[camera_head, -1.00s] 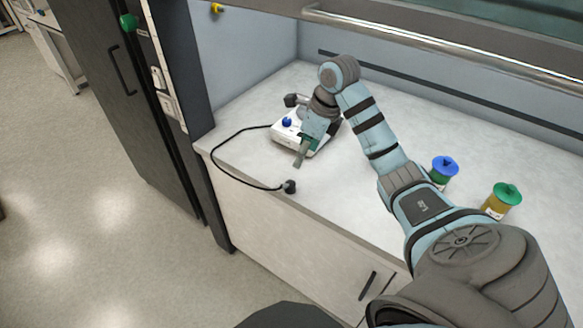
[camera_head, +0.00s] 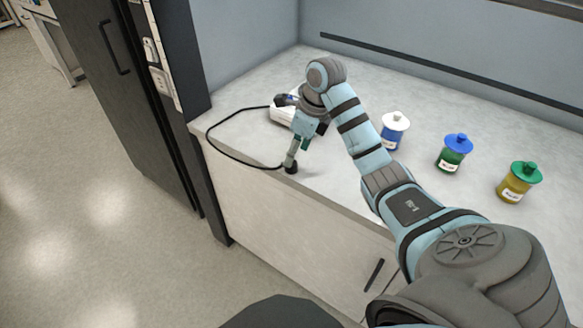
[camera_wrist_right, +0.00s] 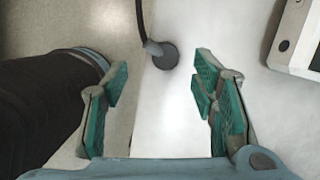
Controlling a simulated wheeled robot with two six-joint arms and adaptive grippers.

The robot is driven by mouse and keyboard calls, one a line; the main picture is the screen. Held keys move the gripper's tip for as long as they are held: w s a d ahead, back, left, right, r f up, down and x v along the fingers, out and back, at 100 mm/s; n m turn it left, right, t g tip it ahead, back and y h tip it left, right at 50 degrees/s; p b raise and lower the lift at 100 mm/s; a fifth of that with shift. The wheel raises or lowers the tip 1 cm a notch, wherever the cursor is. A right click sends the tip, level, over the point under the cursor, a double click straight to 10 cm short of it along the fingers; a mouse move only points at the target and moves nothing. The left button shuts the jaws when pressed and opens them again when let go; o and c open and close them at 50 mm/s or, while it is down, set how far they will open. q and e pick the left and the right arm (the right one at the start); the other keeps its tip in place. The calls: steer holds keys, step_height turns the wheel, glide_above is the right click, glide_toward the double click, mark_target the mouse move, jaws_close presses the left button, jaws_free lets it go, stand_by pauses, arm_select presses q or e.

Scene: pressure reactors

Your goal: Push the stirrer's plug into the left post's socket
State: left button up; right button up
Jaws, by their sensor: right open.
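The stirrer (camera_head: 283,113) is a white box at the back left of the counter, partly hidden behind my right arm; its edge shows in the right wrist view (camera_wrist_right: 296,40). Its black cord loops left and forward to the dark round plug (camera_head: 291,169), lying near the counter's front edge. My right gripper (camera_head: 290,160) is over the plug, pointing down. In the right wrist view the plug (camera_wrist_right: 164,56) lies ahead of the open green-padded fingers (camera_wrist_right: 158,85), nearer the right finger, with nothing held between them. The left post (camera_head: 165,50) is dark, with light socket plates (camera_head: 160,80). My left gripper is not in view.
Three bottles stand to the right of my arm: one with a white cap (camera_head: 394,131), one with a blue cap (camera_head: 454,153), one with a green cap (camera_head: 519,182). The counter's front edge (camera_head: 245,180) is close to the plug. A dark cabinet (camera_head: 130,110) stands left of the post.

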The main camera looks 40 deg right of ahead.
mark_target(294, 163)
steer(key=shift+r, duration=0.15)
steer(key=shift+f+b, duration=0.3)
steer(key=shift+f, duration=0.05)
steer(key=x, duration=0.1)
steer(key=b+x, duration=0.1)
steer(key=x, duration=0.1)
steer(key=shift+w+d+f+b, duration=0.2)
steer(key=shift+d+f+b, duration=0.1)
steer(key=shift+b, duration=0.05)
steer(key=shift+w+f, duration=0.15)
steer(key=shift+f, duration=0.35)
steer(key=c, duration=1.2)
